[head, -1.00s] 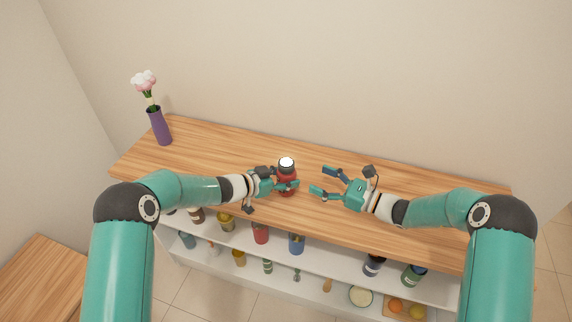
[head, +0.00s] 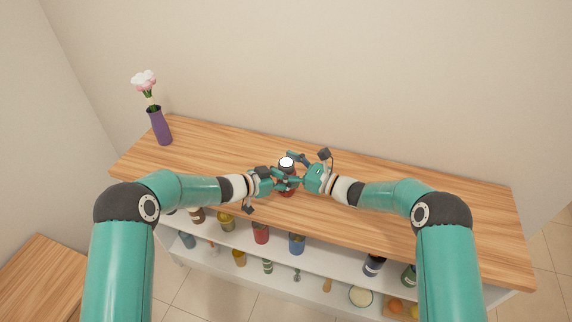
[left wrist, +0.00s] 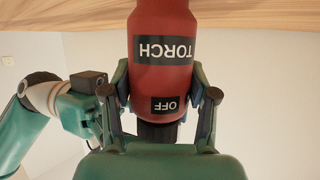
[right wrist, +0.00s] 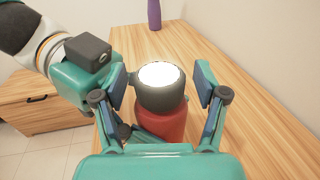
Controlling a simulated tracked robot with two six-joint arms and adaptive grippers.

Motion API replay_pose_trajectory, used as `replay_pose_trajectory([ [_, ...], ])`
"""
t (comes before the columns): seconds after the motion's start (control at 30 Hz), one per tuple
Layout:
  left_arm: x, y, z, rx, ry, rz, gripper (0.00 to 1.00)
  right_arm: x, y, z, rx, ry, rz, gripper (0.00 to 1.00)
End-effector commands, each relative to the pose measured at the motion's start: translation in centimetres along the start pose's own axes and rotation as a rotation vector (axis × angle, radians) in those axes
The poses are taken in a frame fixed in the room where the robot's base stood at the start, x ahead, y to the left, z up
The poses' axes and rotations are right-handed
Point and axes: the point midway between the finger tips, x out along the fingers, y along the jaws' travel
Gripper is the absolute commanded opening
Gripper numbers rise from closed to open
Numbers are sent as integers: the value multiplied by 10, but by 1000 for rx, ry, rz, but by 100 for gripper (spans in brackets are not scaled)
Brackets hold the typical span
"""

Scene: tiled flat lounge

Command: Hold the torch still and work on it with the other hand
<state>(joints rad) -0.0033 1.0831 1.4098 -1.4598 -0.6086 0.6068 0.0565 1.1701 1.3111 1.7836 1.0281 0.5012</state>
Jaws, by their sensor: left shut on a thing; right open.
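The torch (head: 288,188) stands upright on the wooden top, with a red body, a dark head and a bright white lens facing up. In the left wrist view the torch (left wrist: 162,60) shows upside down, with labels reading TORCH and OFF. My left gripper (head: 281,182) is shut on the torch from the left. My right gripper (head: 290,168) is open, its fingers on either side of the dark head. In the right wrist view the torch head (right wrist: 160,92) sits between those open fingers, with a gap at the right finger; contact at the left finger is unclear.
A purple vase (head: 159,127) with pink and white flowers stands at the back left of the wooden counter (head: 420,205). Open shelves below hold several jars, cups and fruit. The counter is clear to the right. A wall rises behind it.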

Motion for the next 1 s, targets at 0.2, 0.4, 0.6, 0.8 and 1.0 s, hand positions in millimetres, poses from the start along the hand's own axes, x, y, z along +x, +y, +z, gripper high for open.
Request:
replay_pose_trajectory([
  [0.2,0,0,0,0,0,0,17,0,0,0,0,0,0,57],
  [0.4,0,0,0,0,0,0,17,0,0,0,0,0,0,24],
  [0.6,0,0,0,0,0,1,17,0,0,0,0,-1,-8,10],
  [0.8,0,0,0,0,1,1,17,0,0,2,3,-5,-98,10],
  [1.0,0,1,0,0,0,2,17,0,0,2,1,-6,-204,10],
])
